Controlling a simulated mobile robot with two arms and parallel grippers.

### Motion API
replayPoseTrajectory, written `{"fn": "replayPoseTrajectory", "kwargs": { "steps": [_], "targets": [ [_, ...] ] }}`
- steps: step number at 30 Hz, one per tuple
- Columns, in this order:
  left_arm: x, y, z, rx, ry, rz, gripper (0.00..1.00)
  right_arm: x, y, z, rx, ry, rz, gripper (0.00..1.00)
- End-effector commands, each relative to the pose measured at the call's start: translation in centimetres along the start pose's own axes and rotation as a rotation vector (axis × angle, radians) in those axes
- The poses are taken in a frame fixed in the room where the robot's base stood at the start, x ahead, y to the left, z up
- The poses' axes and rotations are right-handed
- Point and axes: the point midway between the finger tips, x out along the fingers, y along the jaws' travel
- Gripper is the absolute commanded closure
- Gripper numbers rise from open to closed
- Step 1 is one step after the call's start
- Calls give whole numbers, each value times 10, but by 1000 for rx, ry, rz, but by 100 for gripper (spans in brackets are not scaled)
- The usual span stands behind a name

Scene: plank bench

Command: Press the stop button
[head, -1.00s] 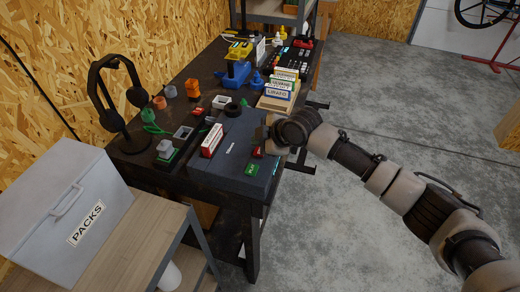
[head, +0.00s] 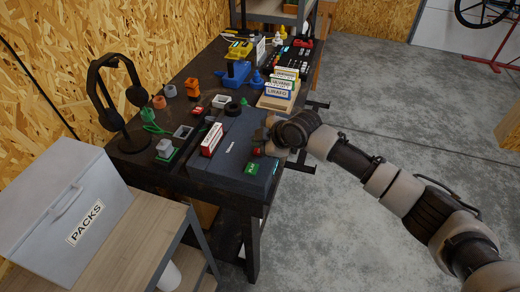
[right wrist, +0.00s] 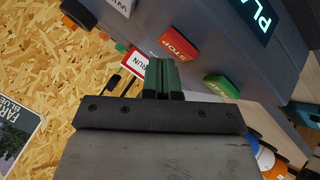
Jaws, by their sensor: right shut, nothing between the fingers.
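The red stop button (right wrist: 178,44), lettered STOP, sits on the front of a dark grey box-shaped device (head: 228,135). It also shows as a red spot in the head view (head: 257,151), just below my right gripper (head: 266,138). A green button (right wrist: 221,86) is beside it; the head view shows it nearer the front (head: 251,169). In the right wrist view my right gripper's fingers (right wrist: 162,76) are shut and empty, their tips close to the stop button. I cannot tell whether they touch it. My left gripper is out of view.
A red and white box (head: 212,140) stands on the device. A headphone stand (head: 121,105), cups and small parts crowd the dark bench on the left. Labelled cards in a holder (head: 278,94) stand behind the device. Open floor lies to the right.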

Motion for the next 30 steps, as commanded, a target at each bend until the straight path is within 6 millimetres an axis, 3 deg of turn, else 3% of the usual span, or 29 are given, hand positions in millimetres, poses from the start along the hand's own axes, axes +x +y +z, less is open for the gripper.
{"fn": "replayPoseTrajectory", "kwargs": {
  "steps": [30],
  "targets": [
    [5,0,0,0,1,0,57,6,-4,4,1,0,0,100]
  ]
}}
